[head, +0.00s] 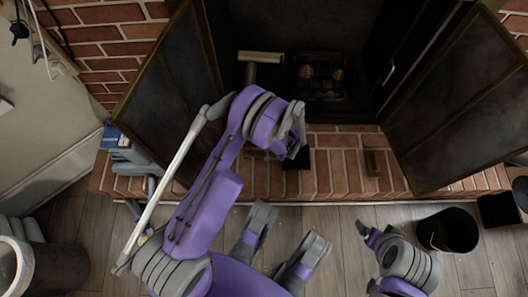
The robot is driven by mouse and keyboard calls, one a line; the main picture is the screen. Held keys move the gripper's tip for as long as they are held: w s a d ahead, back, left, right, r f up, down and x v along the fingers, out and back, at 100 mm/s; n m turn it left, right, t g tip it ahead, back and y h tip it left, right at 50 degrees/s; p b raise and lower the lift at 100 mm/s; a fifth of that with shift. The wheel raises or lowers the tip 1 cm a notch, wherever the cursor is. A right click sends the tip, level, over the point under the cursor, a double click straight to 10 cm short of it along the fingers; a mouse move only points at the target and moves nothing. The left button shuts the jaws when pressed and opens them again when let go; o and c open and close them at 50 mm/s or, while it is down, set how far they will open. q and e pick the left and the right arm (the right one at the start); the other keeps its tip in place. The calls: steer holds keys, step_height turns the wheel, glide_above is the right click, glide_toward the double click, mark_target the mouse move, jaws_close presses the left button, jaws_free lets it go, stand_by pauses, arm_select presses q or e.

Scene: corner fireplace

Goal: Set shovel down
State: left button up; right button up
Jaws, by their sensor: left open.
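My left gripper (298,150) is over the brick hearth, in front of the open fireplace. It is open. A flat black piece (297,183), which looks like part of the shovel, shows on the hearth just below the gripper. The gripper and wrist hide whatever lies behind them, so I cannot tell whether the black piece touches the fingers. No shovel handle can be made out clearly.
Open fireplace doors (455,100) stand on both sides. A black bucket (448,230) and a dark box (500,208) are on the right. A blue item (122,143) is at left.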

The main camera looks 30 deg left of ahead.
arm_select(q)
steer(key=s+d+r+n+t+h+p, duration=0.1)
steer(key=s+d+r+n, duration=0.1)
steer(key=r, duration=1.1)
steer(key=s+d+r+n+t+h, duration=0.1)
steer(key=r+n+t, duration=0.15)
steer(key=r, duration=0.95)
steer(key=s+d+r+n+t+h, duration=0.1)
steer(key=s+r+n, duration=0.2)
steer(key=s, duration=0.4)
steer(key=s+d+r+n+t+h, duration=0.1)
steer(key=s+r+n+t, duration=0.1)
steer(key=s+r+n, duration=0.2)
steer(key=shift+s+r, duration=0.65)
steer(key=shift+s, duration=1.05)
steer(key=shift+c, duration=0.2)
